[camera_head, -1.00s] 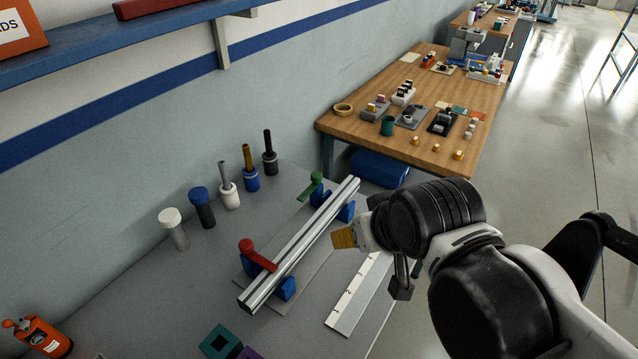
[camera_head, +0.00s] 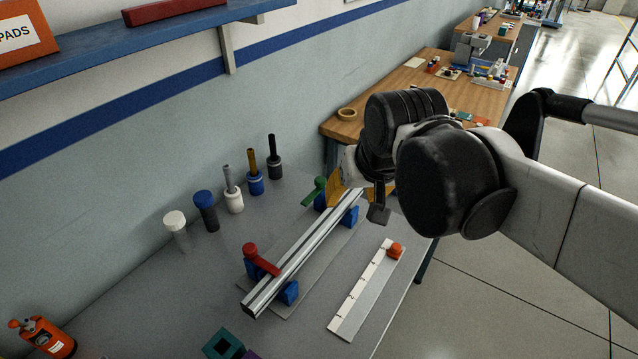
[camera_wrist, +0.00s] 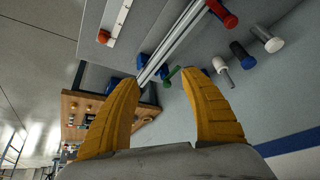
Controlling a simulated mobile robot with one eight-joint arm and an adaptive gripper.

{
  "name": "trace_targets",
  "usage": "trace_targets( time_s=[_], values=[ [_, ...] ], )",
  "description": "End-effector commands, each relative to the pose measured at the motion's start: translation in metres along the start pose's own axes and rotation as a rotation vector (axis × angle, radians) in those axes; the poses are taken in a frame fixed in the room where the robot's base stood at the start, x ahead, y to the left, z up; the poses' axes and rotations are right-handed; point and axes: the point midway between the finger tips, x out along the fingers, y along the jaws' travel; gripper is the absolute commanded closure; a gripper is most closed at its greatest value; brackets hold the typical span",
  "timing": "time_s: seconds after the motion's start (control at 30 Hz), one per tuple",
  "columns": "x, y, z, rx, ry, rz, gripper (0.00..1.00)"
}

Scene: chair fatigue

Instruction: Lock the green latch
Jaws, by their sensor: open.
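The green latch (camera_head: 314,192) stands at the far end of a silver rail (camera_head: 305,250) on the grey bench. It tilts up and away from the rail toward the wall side. In the wrist view the green latch (camera_wrist: 171,75) shows between and beyond the fingers. A red latch (camera_head: 262,260) at the near end lies across the rail. My gripper (camera_head: 345,190) is at the rail's far end, close to the green latch; contact cannot be told. Its yellow fingers (camera_wrist: 165,105) are apart with nothing between them. My arm hides part of that end.
Several capped and rod-topped cylinders (camera_head: 233,195) stand along the wall behind the rail. A pale ruler-like strip (camera_head: 362,295) with an orange knob (camera_head: 395,250) lies to the right. A blue shelf (camera_head: 120,45) is above. A wooden table (camera_head: 345,128) stands beyond.

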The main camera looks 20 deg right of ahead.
Motion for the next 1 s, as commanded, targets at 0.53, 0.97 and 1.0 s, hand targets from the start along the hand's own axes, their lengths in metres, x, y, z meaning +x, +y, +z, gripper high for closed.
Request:
trace_targets(
  time_s=[0.53,0.97,1.0],
  values=[
    [0.128,-0.012,-0.175,0.336,-0.330,0.102,0.47],
    [0.225,-0.009,-0.198,0.475,-0.461,0.177,0.47],
    [0.229,-0.008,-0.196,0.476,-0.463,0.178,0.47]
  ],
)
